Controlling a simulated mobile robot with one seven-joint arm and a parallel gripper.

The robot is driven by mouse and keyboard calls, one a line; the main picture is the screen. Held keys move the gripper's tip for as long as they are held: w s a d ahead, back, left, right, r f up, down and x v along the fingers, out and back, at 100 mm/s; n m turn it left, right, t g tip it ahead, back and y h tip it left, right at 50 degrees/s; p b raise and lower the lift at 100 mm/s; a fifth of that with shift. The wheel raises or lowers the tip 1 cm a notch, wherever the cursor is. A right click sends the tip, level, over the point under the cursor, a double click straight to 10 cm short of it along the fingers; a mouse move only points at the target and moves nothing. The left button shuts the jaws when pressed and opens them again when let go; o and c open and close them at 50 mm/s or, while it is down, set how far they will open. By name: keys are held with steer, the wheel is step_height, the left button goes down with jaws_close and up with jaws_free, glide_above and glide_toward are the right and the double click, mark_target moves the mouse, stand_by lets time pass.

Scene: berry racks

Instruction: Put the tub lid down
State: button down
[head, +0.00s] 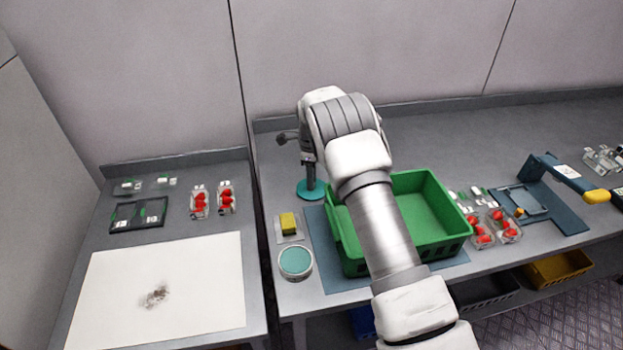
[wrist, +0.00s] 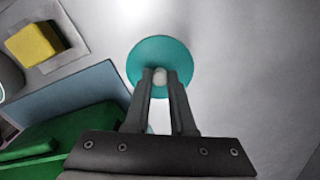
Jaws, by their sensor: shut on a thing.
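The tub lid (head: 311,190) is a flat teal disc at the back left of the right-hand counter. In the wrist view the lid (wrist: 160,50) lies beyond my fingertips, with a pale round knob at its centre. My gripper (wrist: 160,82) is shut on that knob; it also shows in the head view (head: 309,172), pointing down at the lid. I cannot tell whether the lid touches the counter. A round white-rimmed tub (head: 295,262) with a teal top stands at the front left of that counter.
A yellow sponge (head: 288,223) lies on a small grey tray in front of the lid. A green crate (head: 434,195) stands on a blue mat (head: 345,283) to the right, partly behind my arm. Berry punnets (head: 480,235) are farther right. The counter behind the crate is clear.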

steer(key=shift+f, duration=0.2)
steer(key=c, duration=0.8)
jaws_free()
steer(key=shift+o, duration=0.2)
steer(key=shift+r, duration=0.1)
steer(key=s+d+r+n+t, duration=0.1)
steer(key=s+d+r+n, duration=0.15)
steer(key=r, duration=1.05)
steer(key=s+d+r+n, duration=0.2)
steer(key=s+d+r, duration=0.15)
steer(key=r, duration=0.85)
steer(key=s+d+r+n+t+y, duration=0.1)
steer(key=s+d+r+n+t, duration=0.15)
steer(key=s+r+n, duration=0.55)
steer(key=s+d+f+n+t, duration=0.1)
steer(key=s+n, duration=0.3)
steer(key=s, duration=0.9)
steer(key=s+d+f+n+t+h, duration=0.1)
steer(key=s+d+n, duration=0.2)
steer(key=s, duration=1)
steer(key=shift+d+f+n, duration=0.2)
steer(key=shift+d+n, duration=0.2)
steer(key=shift+n, duration=0.25)
